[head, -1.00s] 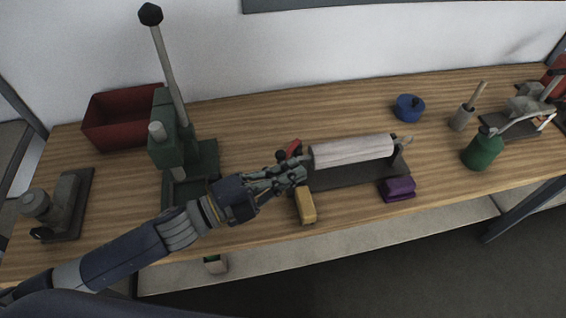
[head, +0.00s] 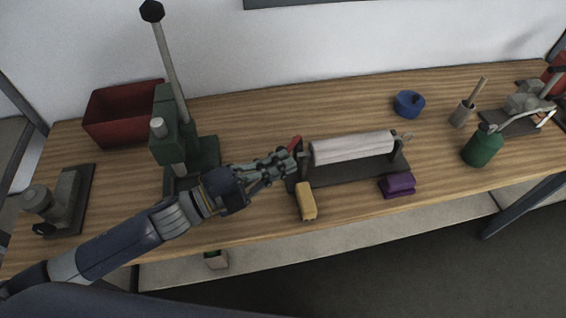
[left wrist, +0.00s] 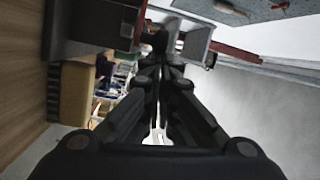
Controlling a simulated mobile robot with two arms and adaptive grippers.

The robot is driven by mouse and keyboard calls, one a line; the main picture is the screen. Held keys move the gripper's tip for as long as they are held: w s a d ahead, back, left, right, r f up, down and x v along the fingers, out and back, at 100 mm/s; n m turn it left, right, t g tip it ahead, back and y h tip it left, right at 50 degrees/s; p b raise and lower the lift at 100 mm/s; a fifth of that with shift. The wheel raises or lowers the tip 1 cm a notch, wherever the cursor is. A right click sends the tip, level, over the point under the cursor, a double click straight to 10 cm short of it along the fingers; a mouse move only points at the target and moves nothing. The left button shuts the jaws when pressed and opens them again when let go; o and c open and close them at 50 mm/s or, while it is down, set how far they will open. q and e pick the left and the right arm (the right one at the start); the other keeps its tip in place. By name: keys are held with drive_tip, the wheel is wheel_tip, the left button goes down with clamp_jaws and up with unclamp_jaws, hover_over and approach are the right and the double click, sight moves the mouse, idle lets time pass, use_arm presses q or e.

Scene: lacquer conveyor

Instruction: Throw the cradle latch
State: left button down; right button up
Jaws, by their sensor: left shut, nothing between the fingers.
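The cradle (head: 345,174) is a dark base with end posts at the table's front middle. A pale roller (head: 352,148) lies across it. A red latch lever (head: 294,143) stands tilted at the cradle's left end. My left gripper (head: 290,160) is at that left end, just below and beside the red lever; its fingers are shut with nothing between them. Whether they touch the lever I cannot tell. In the left wrist view the closed fingers (left wrist: 160,45) point at dark and grey parts of the cradle. My right gripper is not in view.
A yellow block (head: 306,202) and a purple block (head: 397,185) lie in front of the cradle. A green lever press (head: 180,140) and a red bin (head: 122,112) stand left. A blue lidded pot (head: 408,104) and a green bottle (head: 482,146) stand right. The wood between is clear.

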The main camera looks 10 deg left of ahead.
use_arm(q)
drive_tip(key=shift+a, duration=0.15)
drive_tip(key=w+a, duration=0.1)
drive_tip(key=a, duration=0.1)
drive_tip(key=w+a, duration=0.1)
drive_tip(key=a, duration=0.1)
drive_tip(key=shift+w+r, duration=0.1)
drive_tip(key=shift+w, duration=0.1)
idle(0.4)
